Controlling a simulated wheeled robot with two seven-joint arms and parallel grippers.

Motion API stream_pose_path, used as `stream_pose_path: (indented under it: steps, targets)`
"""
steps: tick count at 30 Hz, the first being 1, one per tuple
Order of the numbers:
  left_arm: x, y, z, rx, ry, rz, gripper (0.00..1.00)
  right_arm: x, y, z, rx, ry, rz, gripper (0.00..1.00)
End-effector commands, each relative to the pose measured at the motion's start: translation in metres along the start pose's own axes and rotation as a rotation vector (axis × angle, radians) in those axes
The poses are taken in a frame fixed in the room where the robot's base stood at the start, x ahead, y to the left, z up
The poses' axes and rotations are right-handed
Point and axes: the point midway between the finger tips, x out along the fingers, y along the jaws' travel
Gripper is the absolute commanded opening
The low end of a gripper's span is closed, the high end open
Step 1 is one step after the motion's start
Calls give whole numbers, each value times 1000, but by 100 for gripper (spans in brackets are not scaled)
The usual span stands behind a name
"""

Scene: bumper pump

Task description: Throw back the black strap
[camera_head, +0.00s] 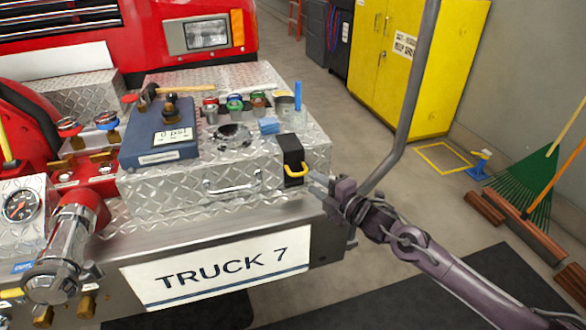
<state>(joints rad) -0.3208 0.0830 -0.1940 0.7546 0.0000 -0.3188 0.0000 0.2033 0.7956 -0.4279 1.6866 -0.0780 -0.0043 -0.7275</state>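The black strap (291,150) lies over the front right edge of the diamond-plate box (160,190) on the truck's bumper. A yellow loop (297,171) sits at its lower end. My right gripper (314,184) is just right of and slightly below the yellow loop, with its pale fingers pointing at it. The fingers are small here, so I cannot tell whether they touch the loop or how far apart they are. My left gripper is not in view.
A grey pole (412,100) rises close behind my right arm. A chrome-and-red valve (70,240) stands at the left. The floor at the right is partly open.

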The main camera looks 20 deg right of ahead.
Motion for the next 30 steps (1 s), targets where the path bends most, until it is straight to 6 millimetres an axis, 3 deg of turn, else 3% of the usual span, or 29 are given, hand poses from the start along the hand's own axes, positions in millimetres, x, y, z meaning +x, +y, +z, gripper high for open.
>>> stream_pose_path:
  steps: [12,25,30]
  targets:
    - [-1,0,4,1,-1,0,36,61,0,1,6,-2,1,31]
    - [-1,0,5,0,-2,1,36,73,-1,0,5,-1,-2,31]
    - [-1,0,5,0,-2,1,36,72,-1,0,6,-2,-2,10]
